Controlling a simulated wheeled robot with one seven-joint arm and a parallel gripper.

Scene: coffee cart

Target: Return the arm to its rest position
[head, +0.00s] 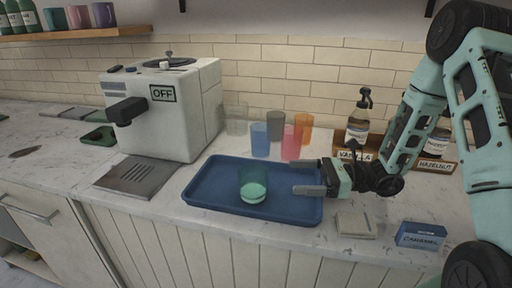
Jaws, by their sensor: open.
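My gripper (309,177) is open and empty, reaching in from the right over the right side of the blue tray (215,175). Its two grey fingers point left, towards a clear greenish cup (253,186) that stands upright on the tray with pale green in its bottom. The fingers are apart from the cup. My arm runs from the gripper up and to the right, and it partly hides the syrup rack behind it.
A white coffee machine (180,115) marked OFF stands at left. Several coloured cups, one of them blue (260,139), stand behind the tray. A vanilla syrup bottle (358,120) is behind my gripper. A small blue box (420,235) and beige napkins (356,223) lie at the front right.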

